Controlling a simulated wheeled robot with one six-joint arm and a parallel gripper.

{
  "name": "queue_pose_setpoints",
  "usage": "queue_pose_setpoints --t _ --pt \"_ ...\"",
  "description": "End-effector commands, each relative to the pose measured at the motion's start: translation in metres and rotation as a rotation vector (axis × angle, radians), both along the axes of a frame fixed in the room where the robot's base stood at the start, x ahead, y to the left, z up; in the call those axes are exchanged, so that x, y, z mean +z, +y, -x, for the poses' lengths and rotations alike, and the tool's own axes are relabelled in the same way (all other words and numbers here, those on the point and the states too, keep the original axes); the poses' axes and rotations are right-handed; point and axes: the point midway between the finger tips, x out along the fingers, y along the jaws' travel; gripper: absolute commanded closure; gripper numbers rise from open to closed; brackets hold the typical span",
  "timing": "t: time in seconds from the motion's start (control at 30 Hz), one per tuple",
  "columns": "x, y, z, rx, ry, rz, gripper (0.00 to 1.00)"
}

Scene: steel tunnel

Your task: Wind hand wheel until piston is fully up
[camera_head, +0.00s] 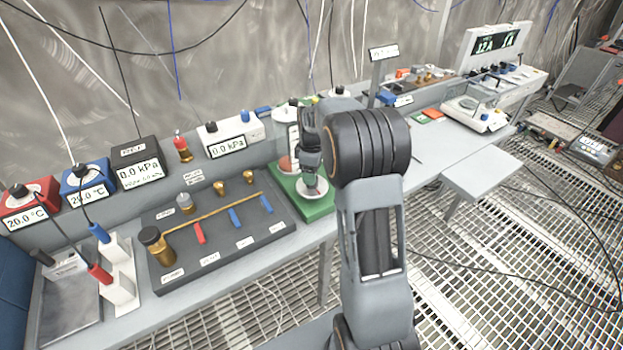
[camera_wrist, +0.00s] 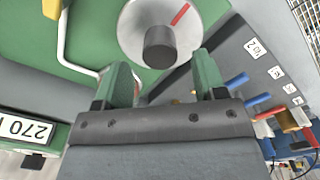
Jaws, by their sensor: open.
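The hand wheel (camera_wrist: 140,20) is a light grey disc with a red line and a dark round knob (camera_wrist: 160,46) standing up from it. In the head view the hand wheel (camera_head: 311,187) lies on a green base, partly under my gripper (camera_head: 309,152). In the wrist view my gripper (camera_wrist: 165,78) is open, with two green fingers spread apart. The knob is between and just beyond the fingertips, with no clear contact. A clear upright cylinder (camera_head: 293,135) stands behind the wheel. My arm hides part of this area, and the piston's height cannot be told.
Meters with displays (camera_head: 137,168) line the back ledge. A label reading 270 (camera_wrist: 25,127) is near the wrist. A balance (camera_head: 474,115) stands farther right.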

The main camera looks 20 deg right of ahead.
Motion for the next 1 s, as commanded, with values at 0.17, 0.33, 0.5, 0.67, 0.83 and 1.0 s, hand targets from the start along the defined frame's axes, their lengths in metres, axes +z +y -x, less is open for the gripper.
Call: queue_pose_setpoints --t 0.17,0.33,0.5,0.67,0.83,1.0 --pt "-0.022 0.000 0.000 0.000 0.001 0.000 0.36" --pt "-0.032 0.000 0.000 0.000 0.001 -0.001 0.36" --pt "-0.035 0.000 0.000 0.000 -0.001 0.001 0.36" --pt "-0.035 0.000 0.000 0.000 -0.001 0.001 0.36" --pt "-0.035 0.000 0.000 0.000 -0.001 0.001 0.49" --pt "-0.034 0.000 0.000 0.000 -0.001 0.001 0.65"
